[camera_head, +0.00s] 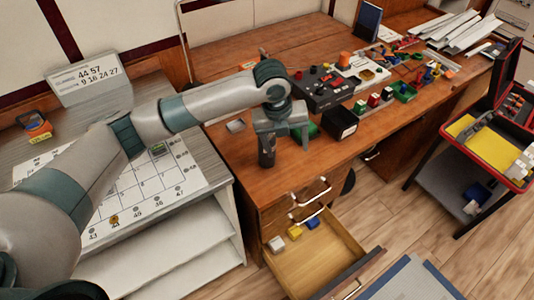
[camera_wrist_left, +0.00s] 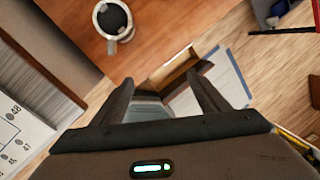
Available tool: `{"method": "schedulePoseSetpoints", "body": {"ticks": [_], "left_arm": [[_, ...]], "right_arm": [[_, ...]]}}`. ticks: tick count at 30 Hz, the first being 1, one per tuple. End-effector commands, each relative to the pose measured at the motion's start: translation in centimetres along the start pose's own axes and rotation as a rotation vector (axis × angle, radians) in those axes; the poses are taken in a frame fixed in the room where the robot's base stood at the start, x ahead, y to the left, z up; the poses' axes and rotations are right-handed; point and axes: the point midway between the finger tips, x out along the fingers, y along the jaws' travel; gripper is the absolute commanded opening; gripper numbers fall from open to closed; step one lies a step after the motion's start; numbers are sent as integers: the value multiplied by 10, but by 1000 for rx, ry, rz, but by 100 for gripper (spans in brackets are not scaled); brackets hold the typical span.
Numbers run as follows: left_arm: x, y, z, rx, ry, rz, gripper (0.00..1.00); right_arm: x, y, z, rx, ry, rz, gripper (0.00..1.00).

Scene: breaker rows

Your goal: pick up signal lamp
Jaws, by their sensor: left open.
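I cannot single out the signal lamp for sure; small coloured pieces, among them a red-topped one (camera_head: 373,100) and a green one (camera_head: 360,107), stand on the wooden desk (camera_head: 225,55) in the head view. My left gripper (camera_head: 285,140) hangs over the desk's near left part, left of those pieces and apart from them. Its two fingers are apart and empty in the left wrist view (camera_wrist_left: 161,88). A dark cup (camera_head: 266,157) stands by the gripper; a cup with a dark inside (camera_wrist_left: 113,18) shows in the wrist view. My right gripper is not in view.
An open drawer (camera_head: 318,262) below the desk holds yellow, white and blue pieces. A black open box (camera_head: 340,122) and a dark control box (camera_head: 322,88) stand right of the gripper. A numbered board (camera_head: 140,190) lies at left. A red-edged toolbox (camera_head: 490,145) stands at right.

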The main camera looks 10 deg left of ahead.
Motion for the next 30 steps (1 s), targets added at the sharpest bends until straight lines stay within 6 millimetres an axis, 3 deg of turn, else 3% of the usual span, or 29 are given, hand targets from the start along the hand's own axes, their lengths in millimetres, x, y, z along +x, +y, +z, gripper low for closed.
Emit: {"method": "schedulePoseSetpoints", "body": {"ticks": [1, 6, 12, 17, 30], "left_arm": [[-14, 5, 18, 47, -16, 27, 68], [-51, 20, 58, 185, -29, 101, 68], [-81, 33, 85, 272, -29, 149, 68], [-88, 36, 91, 293, -28, 159, 68], [-83, 37, 90, 293, -26, 159, 68]], "right_arm": [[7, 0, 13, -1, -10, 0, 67], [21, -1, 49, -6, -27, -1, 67], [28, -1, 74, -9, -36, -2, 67], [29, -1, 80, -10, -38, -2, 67], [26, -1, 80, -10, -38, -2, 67]]}}
